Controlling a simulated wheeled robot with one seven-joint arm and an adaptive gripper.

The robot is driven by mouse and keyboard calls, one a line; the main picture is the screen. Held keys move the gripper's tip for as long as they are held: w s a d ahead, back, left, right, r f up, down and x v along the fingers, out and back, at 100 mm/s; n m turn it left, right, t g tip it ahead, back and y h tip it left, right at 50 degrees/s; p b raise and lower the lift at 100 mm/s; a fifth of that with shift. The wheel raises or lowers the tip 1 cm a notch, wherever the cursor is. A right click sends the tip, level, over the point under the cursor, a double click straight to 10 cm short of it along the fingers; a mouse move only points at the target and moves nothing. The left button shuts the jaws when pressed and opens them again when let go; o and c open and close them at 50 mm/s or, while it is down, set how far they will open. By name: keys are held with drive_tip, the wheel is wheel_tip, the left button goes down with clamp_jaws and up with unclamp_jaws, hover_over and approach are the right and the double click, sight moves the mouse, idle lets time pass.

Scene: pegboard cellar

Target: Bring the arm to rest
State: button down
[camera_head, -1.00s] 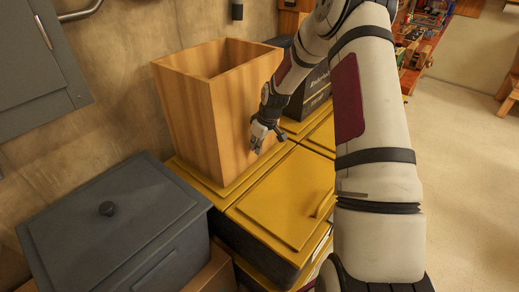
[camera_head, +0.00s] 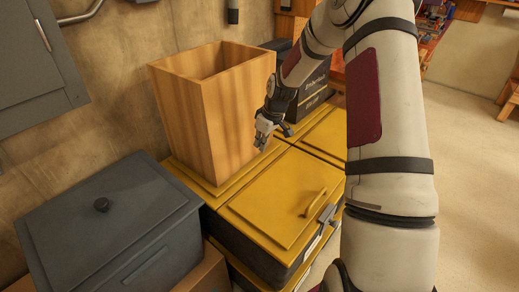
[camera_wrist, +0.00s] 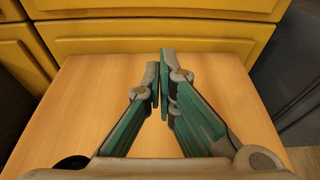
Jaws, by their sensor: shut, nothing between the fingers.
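My gripper (camera_head: 262,146) hangs at the end of my arm in the head view, in front of the right side of a tall open wooden bin (camera_head: 205,120), above the yellow lids. Its fingers are shut and hold nothing. In the wrist view the two green-padded fingers of my gripper (camera_wrist: 164,62) meet near the top middle. A plain wooden surface (camera_wrist: 85,100) lies behind them, with yellow panels (camera_wrist: 150,40) beyond it. I cannot tell whether the fingers touch the wood.
A dark grey lidded box (camera_head: 110,225) stands at the lower left. Yellow-lidded containers (camera_head: 275,200) fill the middle. A dark labelled box (camera_head: 312,85) stands behind my gripper. A grey wall cabinet (camera_head: 35,65) hangs at the upper left. Open floor (camera_head: 470,160) lies to the right.

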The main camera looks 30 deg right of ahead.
drive_tip(key=s+a+r+m+h, duration=0.1)
drive_tip(key=s+a+r, duration=0.6)
drive_tip(key=r, duration=0.4)
drive_tip(key=s+a+r+m+h, duration=0.1)
drive_tip(key=s+a+r, duration=0.3)
drive_tip(key=s+r, duration=0.7)
drive_tip(key=s+a+r+m, duration=0.1)
drive_tip(key=s+a+r, duration=0.1)
drive_tip(key=s, duration=0.7)
drive_tip(key=s+a+r+m+t, duration=0.1)
drive_tip(key=s+a, duration=0.3)
drive_tip(key=s, duration=0.4)
drive_tip(key=shift+s+r+y, duration=0.35)
drive_tip(key=shift+r+y, duration=0.05)
drive_tip(key=shift+r, duration=0.05)
drive_tip(key=shift+d, duration=0.15)
